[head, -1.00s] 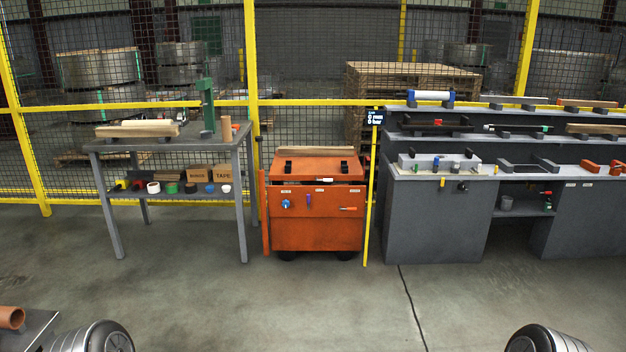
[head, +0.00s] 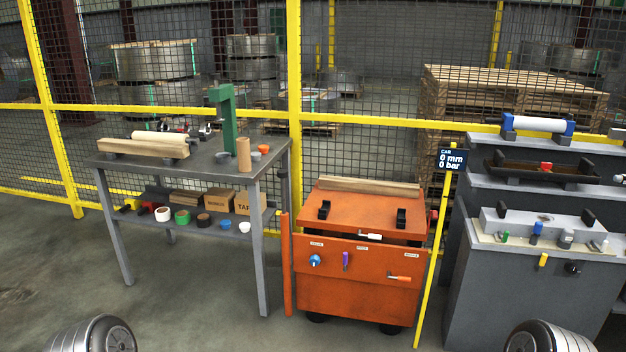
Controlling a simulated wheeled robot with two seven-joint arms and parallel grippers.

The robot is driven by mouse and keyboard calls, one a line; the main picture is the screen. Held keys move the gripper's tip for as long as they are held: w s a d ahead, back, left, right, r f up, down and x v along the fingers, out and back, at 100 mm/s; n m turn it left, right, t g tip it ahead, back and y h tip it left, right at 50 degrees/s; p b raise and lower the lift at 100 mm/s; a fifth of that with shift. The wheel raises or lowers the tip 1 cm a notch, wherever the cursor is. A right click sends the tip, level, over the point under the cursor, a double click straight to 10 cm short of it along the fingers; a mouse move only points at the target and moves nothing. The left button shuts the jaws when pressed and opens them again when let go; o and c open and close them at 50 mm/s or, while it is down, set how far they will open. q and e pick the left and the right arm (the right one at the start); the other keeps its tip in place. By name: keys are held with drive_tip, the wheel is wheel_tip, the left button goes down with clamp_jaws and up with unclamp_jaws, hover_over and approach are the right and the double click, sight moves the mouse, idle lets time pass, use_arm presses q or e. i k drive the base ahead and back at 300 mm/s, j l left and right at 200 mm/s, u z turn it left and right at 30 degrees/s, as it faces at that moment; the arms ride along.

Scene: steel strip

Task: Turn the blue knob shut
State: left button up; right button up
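A blue knob (head: 314,260) sits on the upper left of the front panel of an orange cabinet (head: 357,292). A small label is above it, too small to read. A purple handle (head: 345,260) and an orange-red lever (head: 399,278) are on the same panel, to the right of the knob. The knob's exact setting cannot be made out. Neither of my grippers shows; only rounded grey parts of mine are at the bottom left and bottom right corners, far from the cabinet.
A grey table (head: 205,164) with a green press (head: 223,118) stands left of the cabinet. A yellow post with a display (head: 452,160) reading 0 mm, 0 bar and a grey bench (head: 490,290) stand to the right. Yellow-framed mesh fencing runs behind. The floor (head: 190,315) in front is clear.

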sight(314, 260)
drive_tip(key=i+l+u, duration=0.1)
drive_tip(key=i+l+z, duration=0.25)
drive_tip(key=i, duration=1.05)
drive_tip(key=i+l+z, duration=0.3)
drive_tip(key=i, duration=1)
drive_tip(key=j, duration=0.05)
